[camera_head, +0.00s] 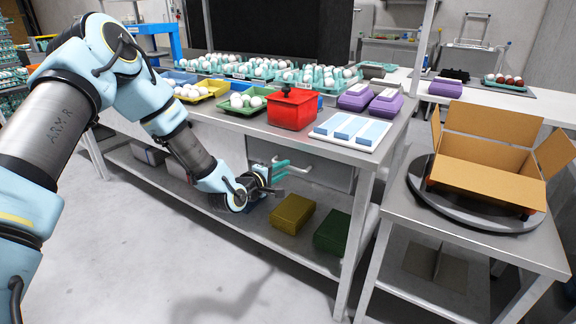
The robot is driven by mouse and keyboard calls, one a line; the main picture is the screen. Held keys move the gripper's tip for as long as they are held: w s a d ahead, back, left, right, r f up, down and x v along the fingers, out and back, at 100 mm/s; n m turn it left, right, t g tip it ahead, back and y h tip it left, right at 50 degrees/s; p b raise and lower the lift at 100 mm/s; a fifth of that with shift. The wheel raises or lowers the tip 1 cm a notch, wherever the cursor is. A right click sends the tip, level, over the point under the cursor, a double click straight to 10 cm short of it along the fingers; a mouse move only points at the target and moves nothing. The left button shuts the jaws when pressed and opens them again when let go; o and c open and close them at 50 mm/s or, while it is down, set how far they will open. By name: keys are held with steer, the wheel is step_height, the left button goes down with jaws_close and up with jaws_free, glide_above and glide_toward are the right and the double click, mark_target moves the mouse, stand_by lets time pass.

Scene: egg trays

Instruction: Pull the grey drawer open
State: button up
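The grey drawer (328,174) sits under the steel worktable's top, and its front looks flush with the frame. A pale bar handle (303,168) shows on its front, partly hidden by my gripper. My gripper (285,170), with teal fingers, is at the left part of the drawer front, right beside the handle. The fingers overlap the handle's left end in the picture. I cannot tell whether they touch it or are closed around it.
The worktable (389,148) carries egg trays, a red box (292,108), purple cartons and a white tray with blue blocks. Olive (292,213) and green (331,232) boxes stand on the lower shelf. An open cardboard box (483,168) stands at right. The floor in front is clear.

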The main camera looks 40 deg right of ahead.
mark_target(287, 167)
steer(key=shift+x, duration=1.55)
jaws_close()
